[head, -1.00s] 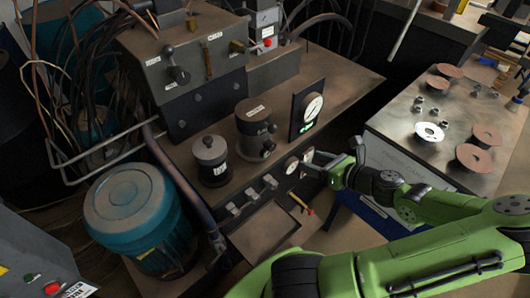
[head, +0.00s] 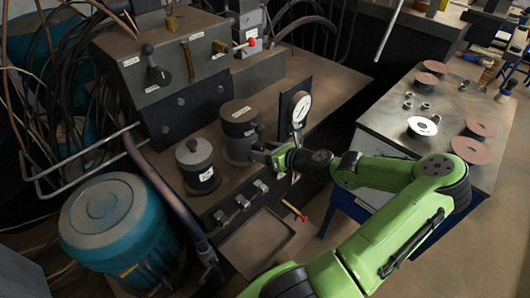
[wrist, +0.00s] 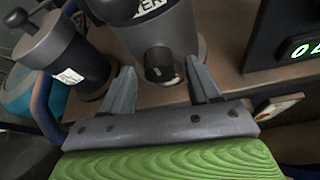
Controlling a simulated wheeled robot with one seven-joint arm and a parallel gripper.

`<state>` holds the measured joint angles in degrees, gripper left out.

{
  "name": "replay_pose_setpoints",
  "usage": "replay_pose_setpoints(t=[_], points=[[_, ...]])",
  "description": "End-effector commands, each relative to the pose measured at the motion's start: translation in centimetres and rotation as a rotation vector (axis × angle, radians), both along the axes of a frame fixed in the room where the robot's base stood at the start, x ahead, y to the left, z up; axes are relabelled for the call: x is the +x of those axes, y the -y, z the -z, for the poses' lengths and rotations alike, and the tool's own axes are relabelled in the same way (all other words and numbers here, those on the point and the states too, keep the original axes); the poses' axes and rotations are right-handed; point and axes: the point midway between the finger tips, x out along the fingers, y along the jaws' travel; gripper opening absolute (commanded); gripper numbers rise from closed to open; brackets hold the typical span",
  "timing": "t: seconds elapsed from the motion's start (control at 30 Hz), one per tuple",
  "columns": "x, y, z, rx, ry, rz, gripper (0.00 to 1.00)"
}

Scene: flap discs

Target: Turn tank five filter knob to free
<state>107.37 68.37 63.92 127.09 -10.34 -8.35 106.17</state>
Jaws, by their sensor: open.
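The larger grey canister (head: 239,130) stands on the bench left of the gauge, with a pale label on it. In the wrist view the canister (wrist: 180,30) is close ahead, its label partly cut off, ending in "ER". A short dark round knob-like part (wrist: 163,65) sticks out low on its front. My gripper (wrist: 162,85) is open, with one finger on each side of this part; I cannot tell whether they touch it. In the head view my gripper (head: 258,151) is at the canister's lower right front. The knob's setting marks are not readable.
A smaller canister with a top knob (head: 196,165) stands to the left. Several small switches (head: 242,201) line the bench front.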

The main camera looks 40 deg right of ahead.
Motion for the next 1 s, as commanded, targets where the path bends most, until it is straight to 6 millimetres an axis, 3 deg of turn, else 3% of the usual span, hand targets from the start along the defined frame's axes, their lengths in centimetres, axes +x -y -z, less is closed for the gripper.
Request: replay_pose_setpoints(t=[0.07, 0.4, 0.77, 1.0], points=[[-0.03, 0.01, -0.03, 0.000, 0.000, 0.000, 0.57], [-0.05, 0.02, -0.03, -0.001, 0.000, 0.000, 0.05], [-0.08, -0.01, -0.09, -0.065, 0.000, 0.000, 0.05], [-0.09, -0.22, -0.08, -0.229, 0.003, -0.002, 0.05]])
